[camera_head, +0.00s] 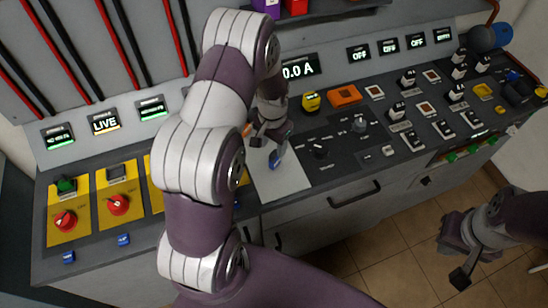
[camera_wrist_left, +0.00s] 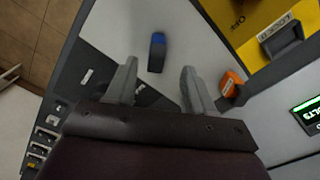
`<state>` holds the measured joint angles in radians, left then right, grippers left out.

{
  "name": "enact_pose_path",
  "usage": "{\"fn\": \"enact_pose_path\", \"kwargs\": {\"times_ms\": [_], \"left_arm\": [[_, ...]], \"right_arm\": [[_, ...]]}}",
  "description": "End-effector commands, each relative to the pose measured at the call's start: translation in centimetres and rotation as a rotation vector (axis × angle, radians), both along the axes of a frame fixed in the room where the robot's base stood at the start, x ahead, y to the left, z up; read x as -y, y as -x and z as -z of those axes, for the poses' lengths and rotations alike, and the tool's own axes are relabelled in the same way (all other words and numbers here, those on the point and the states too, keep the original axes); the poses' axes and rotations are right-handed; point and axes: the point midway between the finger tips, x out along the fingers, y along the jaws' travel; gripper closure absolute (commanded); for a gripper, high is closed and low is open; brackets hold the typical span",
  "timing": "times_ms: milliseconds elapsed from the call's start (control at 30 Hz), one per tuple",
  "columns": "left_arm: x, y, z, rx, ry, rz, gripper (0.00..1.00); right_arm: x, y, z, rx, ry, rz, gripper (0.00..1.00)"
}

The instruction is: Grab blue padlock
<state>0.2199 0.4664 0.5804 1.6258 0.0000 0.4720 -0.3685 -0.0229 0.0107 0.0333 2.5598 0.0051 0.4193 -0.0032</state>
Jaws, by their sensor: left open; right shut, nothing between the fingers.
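A small object with a blue end and a dark body (camera_wrist_left: 157,52) lies on the pale panel (camera_wrist_left: 195,30), between and beyond my left fingertips in the left wrist view. It looks like the blue padlock. In the head view its blue part (camera_head: 277,156) shows just below my left gripper (camera_head: 267,137). My left gripper (camera_wrist_left: 158,80) is open, with nothing between its fingers. My right gripper (camera_head: 460,272) is shut and empty, over the floor at the lower right. Other small blue items (camera_head: 123,240) sit along the console's front left edge.
An orange item (camera_wrist_left: 231,83) stands beside one left finger. Yellow plates with red knobs (camera_head: 118,204) are on the left of the console. Switches (camera_head: 397,110) and an orange box (camera_head: 344,95) are on the right. A drawer handle (camera_head: 354,195) sticks out in front.

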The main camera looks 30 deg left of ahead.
Motion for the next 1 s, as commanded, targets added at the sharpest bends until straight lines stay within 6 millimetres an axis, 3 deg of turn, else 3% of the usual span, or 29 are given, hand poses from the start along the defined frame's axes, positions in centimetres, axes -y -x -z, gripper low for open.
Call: {"fn": "enact_pose_path", "kwargs": {"times_ms": [267,400,633,800,1000], "left_arm": [[0.7,0.0,3.8,-0.004,0.0,0.002,0.47],[0.6,-0.1,5.9,0.002,-0.001,0.0,0.47],[0.6,-0.2,6.3,0.003,-0.001,0.0,0.47],[0.6,-0.2,6.2,0.003,-0.001,0.0,1.0],[0.6,-0.2,6.2,0.003,-0.001,0.0,1.0]], "right_arm": [[0.0,0.0,-2.2,0.0,0.0,0.0,1.0],[0.0,0.0,-2.3,0.0,0.0,0.0,1.0],[0.0,0.0,-2.1,-0.001,0.0,0.0,1.0],[0.0,0.0,-2.1,-0.001,0.0,0.0,1.0],[0.0,0.0,-2.1,0.0,0.0,0.0,1.0]]}}
